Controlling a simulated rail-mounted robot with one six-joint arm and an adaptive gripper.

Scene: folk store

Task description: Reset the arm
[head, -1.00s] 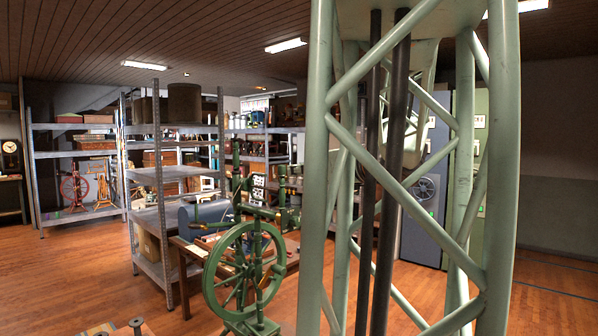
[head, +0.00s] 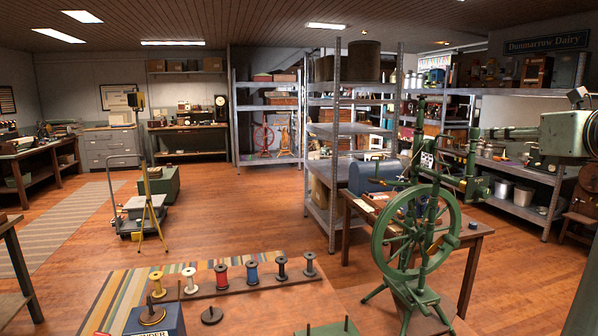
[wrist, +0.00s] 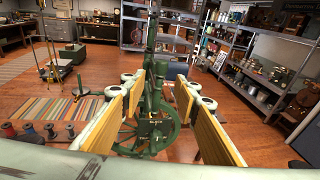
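My gripper (wrist: 150,76) shows in the wrist view, with two long fingers faced with yellow pads. The fingers stand apart with a clear gap and nothing held between them. Beyond the gap stands a green spinning wheel (wrist: 154,128), partly hidden by the fingers. The spinning wheel also shows in the head view (head: 418,237), right of centre. I cannot make out my gripper in the head view.
In the head view, a dark rack (head: 224,289) with several coloured spools stands in front. A wooden table (head: 470,236) is behind the wheel. Metal shelves (head: 337,150) stand farther back. A yellow tripod (head: 150,205) stands left on open wooden floor.

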